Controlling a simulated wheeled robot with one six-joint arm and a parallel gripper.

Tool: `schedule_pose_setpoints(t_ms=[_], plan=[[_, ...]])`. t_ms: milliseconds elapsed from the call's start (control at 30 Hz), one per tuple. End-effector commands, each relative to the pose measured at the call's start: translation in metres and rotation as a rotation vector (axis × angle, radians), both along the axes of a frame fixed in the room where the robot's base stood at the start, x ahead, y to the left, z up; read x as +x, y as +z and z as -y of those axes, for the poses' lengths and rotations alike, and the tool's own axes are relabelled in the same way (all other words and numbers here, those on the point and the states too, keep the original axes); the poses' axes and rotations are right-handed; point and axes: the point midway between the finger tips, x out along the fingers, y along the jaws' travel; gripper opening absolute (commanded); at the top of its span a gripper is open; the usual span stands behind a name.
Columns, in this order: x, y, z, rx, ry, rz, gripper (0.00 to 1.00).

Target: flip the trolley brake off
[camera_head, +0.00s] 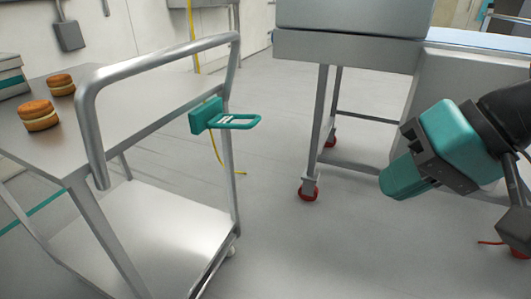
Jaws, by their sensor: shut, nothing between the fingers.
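The trolley (150,99) is a steel cart on the left, with a tubular push handle (160,55) and a lower shelf (155,235). The brake (206,115) is a teal block near the trolley's right corner post. Its teal loop lever (234,121) sticks out to the right, roughly level. My gripper (400,182) is teal and dark grey, at the right of the view, shut and empty. It is well to the right of the brake lever and apart from it, with open floor behind the gap.
Two filled rounds (40,115) (61,84) sit on the trolley top. A steel table (345,50) with red-wheeled legs (308,190) stands behind, between lever and gripper in the picture. A yellow cord (216,150) hangs below the brake. Grey floor (320,250) is clear in front.

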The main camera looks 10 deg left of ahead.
Motion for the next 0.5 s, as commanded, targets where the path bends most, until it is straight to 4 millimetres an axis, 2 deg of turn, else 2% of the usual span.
schedule_pose_setpoints(t_ms=[33,167,300,500], plan=[[0.021,-0.036,-0.016,0.08,-0.078,-0.032,0.0],[0.068,-0.059,-0.053,0.316,-0.276,-0.161,0.0],[0.113,-0.082,-0.085,0.574,-0.445,-0.369,0.0],[0.167,-0.119,-0.115,0.911,-0.595,-0.789,0.0]])
